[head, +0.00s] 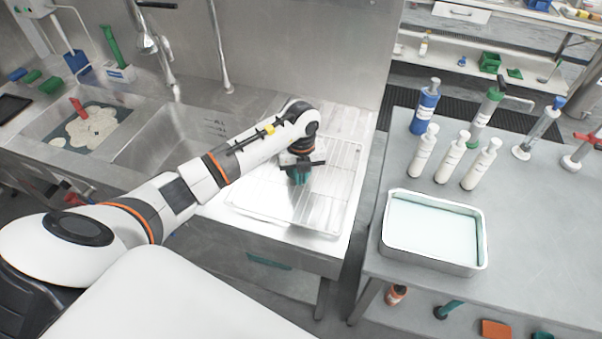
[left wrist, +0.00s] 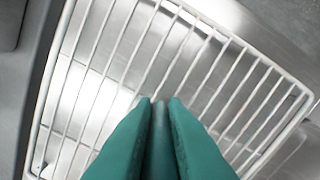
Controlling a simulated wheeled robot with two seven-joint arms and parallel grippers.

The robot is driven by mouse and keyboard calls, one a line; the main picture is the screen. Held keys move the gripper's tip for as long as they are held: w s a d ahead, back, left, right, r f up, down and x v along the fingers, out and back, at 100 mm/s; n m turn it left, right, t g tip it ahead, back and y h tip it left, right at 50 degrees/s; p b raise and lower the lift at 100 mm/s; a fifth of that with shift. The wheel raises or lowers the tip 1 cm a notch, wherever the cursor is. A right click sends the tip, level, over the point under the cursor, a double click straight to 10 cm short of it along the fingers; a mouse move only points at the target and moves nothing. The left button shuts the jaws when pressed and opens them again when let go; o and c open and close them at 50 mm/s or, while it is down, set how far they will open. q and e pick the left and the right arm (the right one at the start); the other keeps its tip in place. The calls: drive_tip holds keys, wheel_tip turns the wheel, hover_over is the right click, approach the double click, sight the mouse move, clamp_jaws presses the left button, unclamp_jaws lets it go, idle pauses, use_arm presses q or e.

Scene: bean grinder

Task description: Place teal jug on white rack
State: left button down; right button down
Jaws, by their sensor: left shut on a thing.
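The white wire rack (head: 343,190) lies flat on the steel drainboard right of the sink. Its bars fill much of the left wrist view (left wrist: 215,85). My left gripper (head: 299,176) points down over the rack, near its middle. In the left wrist view its two teal fingers (left wrist: 160,105) are close together, with a narrow darker teal piece (left wrist: 161,145) between them. I take this piece to be part of the teal jug; the rest of the jug is hidden. I cannot tell whether it touches the rack. My right gripper is out of view.
The sink basins and tall faucets are left of the rack, against a steel back wall. A separate table on the right holds a metal tray (head: 388,248), white bottles (head: 452,157) and a blue bottle (head: 425,108). The rack's visible surface is otherwise clear.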

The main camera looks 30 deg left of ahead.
use_arm(q)
drive_tip(key=shift+f, duration=0.15)
drive_tip(key=c, duration=1.5)
unclamp_jaws()
drive_tip(key=shift+o, duration=0.2)
drive_tip(key=shift+r, duration=0.5)
wheel_tip(320, 180, up, 11)
drive_tip(key=b, duration=0.3)
drive_tip(key=shift+f, duration=0.2)
drive_tip(key=shift+r, duration=0.45)
drive_tip(key=shift+d+f, duration=0.1)
